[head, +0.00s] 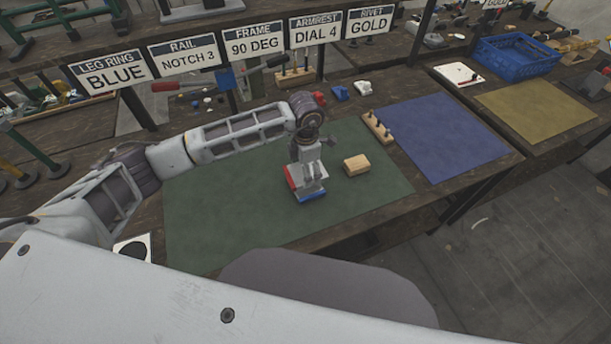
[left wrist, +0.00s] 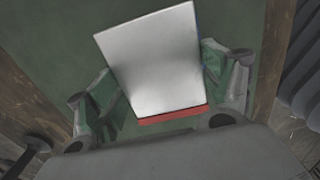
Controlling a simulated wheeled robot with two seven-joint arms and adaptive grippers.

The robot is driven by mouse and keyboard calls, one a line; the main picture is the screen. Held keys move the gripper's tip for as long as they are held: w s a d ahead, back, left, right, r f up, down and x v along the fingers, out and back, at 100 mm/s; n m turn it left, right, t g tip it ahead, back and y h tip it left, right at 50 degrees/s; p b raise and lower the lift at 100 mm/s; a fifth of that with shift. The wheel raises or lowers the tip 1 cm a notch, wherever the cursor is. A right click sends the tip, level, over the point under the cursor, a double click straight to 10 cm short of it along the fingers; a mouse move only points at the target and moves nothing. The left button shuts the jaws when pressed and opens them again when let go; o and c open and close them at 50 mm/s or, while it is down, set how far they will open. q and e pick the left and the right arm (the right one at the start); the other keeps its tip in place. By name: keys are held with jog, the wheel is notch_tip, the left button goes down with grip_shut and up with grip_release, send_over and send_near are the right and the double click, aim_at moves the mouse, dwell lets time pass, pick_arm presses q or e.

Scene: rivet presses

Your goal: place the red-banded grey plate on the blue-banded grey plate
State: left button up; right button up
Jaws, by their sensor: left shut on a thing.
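The red-banded grey plate (head: 291,178) is in my left gripper (head: 306,172) over the green mat. In the left wrist view the plate (left wrist: 155,60) shows its grey face and a red edge, between the two fingers of the left gripper (left wrist: 160,92). The blue-banded grey plate (head: 312,196) shows its blue edge low on the mat, directly under or against the held plate. A thin blue strip also shows at the right edge of the held plate in the left wrist view. Whether the two plates touch, I cannot tell. My right gripper is not in view.
A wooden block (head: 356,166) lies on the green mat (head: 220,220), right of the gripper. A pegged wooden rack (head: 378,127) stands by the blue mat (head: 440,135). A blue crate (head: 515,57) is farther right. The mat's left and front are clear.

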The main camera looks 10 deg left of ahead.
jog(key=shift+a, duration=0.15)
pick_arm(q)
jog(key=shift+f, duration=1.8)
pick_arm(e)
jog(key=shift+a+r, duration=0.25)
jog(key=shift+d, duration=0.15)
pick_arm(q)
jog(key=shift+f, duration=0.1)
jog(key=o, duration=1.5)
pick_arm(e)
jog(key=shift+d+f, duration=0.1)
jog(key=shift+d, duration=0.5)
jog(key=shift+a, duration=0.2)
